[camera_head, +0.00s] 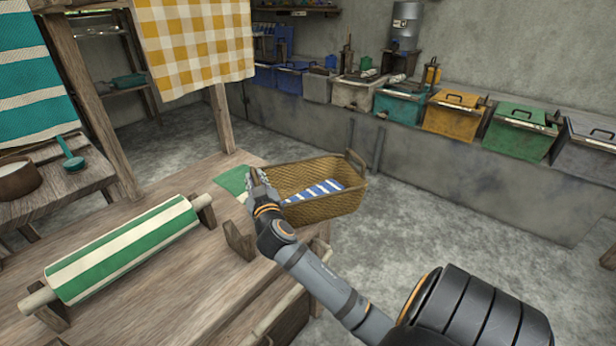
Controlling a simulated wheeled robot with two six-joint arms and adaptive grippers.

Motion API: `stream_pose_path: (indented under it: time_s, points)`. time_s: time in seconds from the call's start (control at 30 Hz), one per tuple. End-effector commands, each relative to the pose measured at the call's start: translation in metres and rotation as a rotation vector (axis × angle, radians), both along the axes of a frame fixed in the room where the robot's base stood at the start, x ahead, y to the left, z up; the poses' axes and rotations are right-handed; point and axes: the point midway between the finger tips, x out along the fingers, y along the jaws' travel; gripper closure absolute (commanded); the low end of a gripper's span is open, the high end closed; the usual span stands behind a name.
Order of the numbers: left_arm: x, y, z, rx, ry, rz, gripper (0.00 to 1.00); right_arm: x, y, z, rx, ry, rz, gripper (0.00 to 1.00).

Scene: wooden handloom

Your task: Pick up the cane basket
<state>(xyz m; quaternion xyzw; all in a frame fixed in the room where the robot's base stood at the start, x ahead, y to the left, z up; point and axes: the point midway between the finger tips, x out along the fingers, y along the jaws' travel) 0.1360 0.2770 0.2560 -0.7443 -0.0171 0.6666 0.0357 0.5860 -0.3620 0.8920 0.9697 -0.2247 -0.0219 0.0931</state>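The tan woven cane basket (335,205) is at the far right corner of the wooden loom table, with its right part reaching past the tabletop edge. A blue and white striped cloth (315,191) lies inside it. A loop handle (355,162) shows at its right end; the left end is partly hidden by my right gripper. My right gripper (259,180) is at that left end, its fingers pointing up and away. I cannot tell whether it touches or grips the basket, or whether the fingers are closed. My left gripper is not in view.
A roll of green and white striped cloth (125,250) lies on the table at left. A green cloth (232,180) is just left of the basket. A wooden post (221,118) stands behind. Coloured bins (455,115) line the back wall ledge; the floor between is clear.

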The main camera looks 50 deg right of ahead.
Motion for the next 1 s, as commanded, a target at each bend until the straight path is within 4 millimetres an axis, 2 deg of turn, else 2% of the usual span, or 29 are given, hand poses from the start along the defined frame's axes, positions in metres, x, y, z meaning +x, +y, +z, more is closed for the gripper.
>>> stream_pose_path:
  time_s: [0.03, 0.1, 0.67, 0.77, 0.83, 1.0]
  points:
    - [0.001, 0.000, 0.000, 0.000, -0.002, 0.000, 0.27, 0.000, 0.000, 0.000, 0.000, 0.000, 0.000, 0.93]
    - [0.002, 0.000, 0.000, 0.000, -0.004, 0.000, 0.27, 0.000, 0.000, 0.000, 0.000, 0.000, 0.000, 1.00]
    - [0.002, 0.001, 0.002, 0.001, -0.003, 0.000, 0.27, 0.000, 0.000, 0.006, -0.004, -0.004, 0.001, 1.00]
    - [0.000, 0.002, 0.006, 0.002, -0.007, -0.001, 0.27, 0.000, 0.000, 0.022, -0.004, -0.007, 0.001, 1.00]
    - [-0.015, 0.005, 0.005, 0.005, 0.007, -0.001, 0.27, 0.000, 0.000, 0.038, -0.005, -0.008, 0.001, 1.00]
    - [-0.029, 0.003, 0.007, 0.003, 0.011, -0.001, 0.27, 0.000, 0.000, 0.076, -0.005, -0.007, 0.002, 1.00]
